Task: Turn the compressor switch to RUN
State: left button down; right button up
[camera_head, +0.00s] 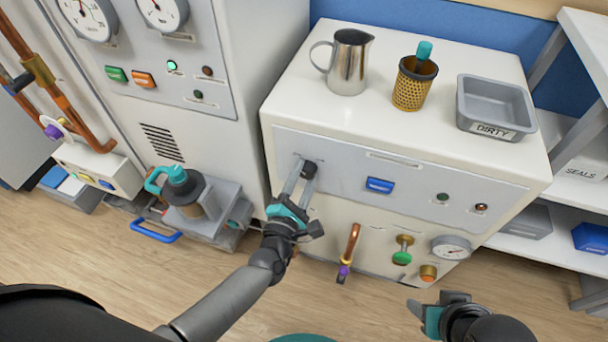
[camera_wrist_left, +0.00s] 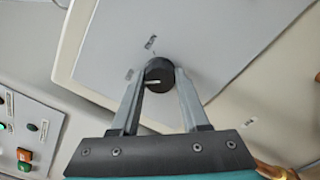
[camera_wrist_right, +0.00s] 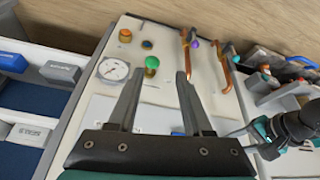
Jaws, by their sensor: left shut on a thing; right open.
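The compressor switch is a round black knob (camera_head: 309,169) at the upper left of the grey front panel of the white cabinet (camera_head: 410,183). My left gripper (camera_head: 302,178) has its fingers on either side of the knob and is shut on it. In the left wrist view the knob (camera_wrist_left: 158,75) sits between the fingertips, with a pale pointer line on its face. Small labels (camera_wrist_left: 150,42) beside it are too small to read. My right gripper (camera_wrist_right: 157,85) is open and empty in front of the cabinet's lower right.
A blue rocker (camera_head: 380,185) is right of the knob. A copper pipe (camera_head: 350,245), green-handled valve (camera_head: 402,256) and gauge (camera_head: 451,247) are below. A metal jug (camera_head: 349,62), gold mesh cup (camera_head: 413,84) and DIRTY tray (camera_head: 495,105) stand on top.

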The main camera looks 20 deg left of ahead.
pick_arm(q)
jog(key=shift+m, duration=0.6)
jog(key=shift+r+m+p, duration=0.1)
jog(key=shift+m+p, duration=0.6)
jog(key=shift+m, duration=0.5)
jog(key=m+p, duration=0.1)
jog(key=m, duration=0.3)
jog(key=shift+m, duration=0.3)
jog(key=m+p, duration=0.2)
jog(key=m, duration=0.2)
jog(key=shift+m+p, duration=0.35)
jog(key=shift+m, duration=1.45)
pick_arm(e)
notch_tip(320, 180, down, 10)
jog(key=s+g, duration=0.1)
jog(key=s, duration=0.1)
jog(key=shift+d+f+g, duration=0.15)
jog(key=shift+f+g, duration=0.05)
jog(key=shift+g, duration=0.2)
jog(key=shift+s+f, duration=0.1)
jog(key=shift+s, duration=0.05)
pick_arm(q)
jog(key=shift+c, duration=2)
grip_release()
